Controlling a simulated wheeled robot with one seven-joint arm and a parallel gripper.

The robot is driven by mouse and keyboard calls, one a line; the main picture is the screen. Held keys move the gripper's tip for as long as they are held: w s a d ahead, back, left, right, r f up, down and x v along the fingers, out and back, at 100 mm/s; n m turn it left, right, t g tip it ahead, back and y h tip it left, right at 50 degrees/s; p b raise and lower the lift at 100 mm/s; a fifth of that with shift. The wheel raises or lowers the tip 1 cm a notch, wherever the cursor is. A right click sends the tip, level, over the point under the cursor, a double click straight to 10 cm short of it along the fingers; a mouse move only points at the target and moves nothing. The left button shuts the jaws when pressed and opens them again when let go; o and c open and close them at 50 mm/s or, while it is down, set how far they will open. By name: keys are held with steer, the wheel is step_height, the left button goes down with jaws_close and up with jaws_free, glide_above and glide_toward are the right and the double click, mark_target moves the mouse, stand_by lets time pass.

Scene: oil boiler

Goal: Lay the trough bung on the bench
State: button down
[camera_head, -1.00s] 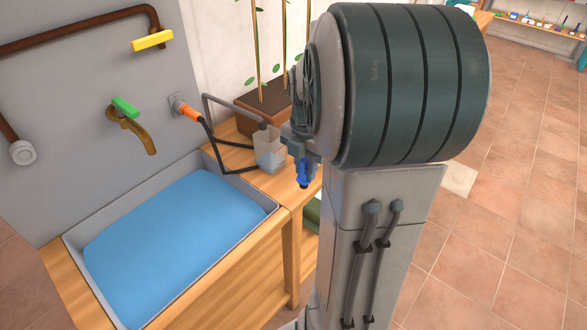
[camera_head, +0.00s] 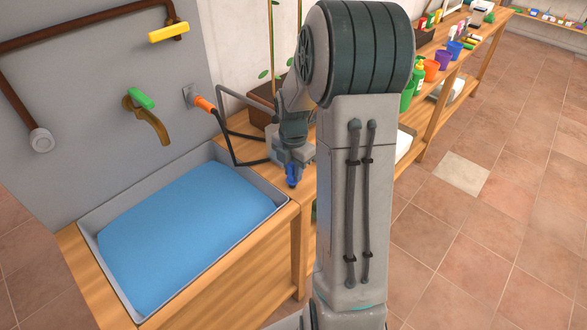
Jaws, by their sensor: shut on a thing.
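My gripper (camera_head: 291,178) shows as a small blue end pointing down, over the strip of wooden bench (camera_head: 309,183) to the right of the trough (camera_head: 272,182). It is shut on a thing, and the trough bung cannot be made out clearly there. The blue may be the fingers or what they hold. I cannot tell whether the held thing touches the bench top. The trough is a grey basin filled with blue water, and its floor is hidden.
A brass tap with a green handle (camera_head: 141,98) hangs over the trough. An orange hose fitting (camera_head: 204,103) and dark pipes lie behind my gripper. A planter (camera_head: 262,112) stands at the back. A long shelf with cups and bottles (camera_head: 432,70) is at right. The tiled floor is clear.

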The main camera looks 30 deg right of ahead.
steer(key=shift+f, duration=0.2)
steer(key=c, duration=1.2)
jaws_free()
steer(key=shift+r, duration=0.1)
steer(key=shift+c, duration=0.2)
steer(key=shift+r, duration=0.1)
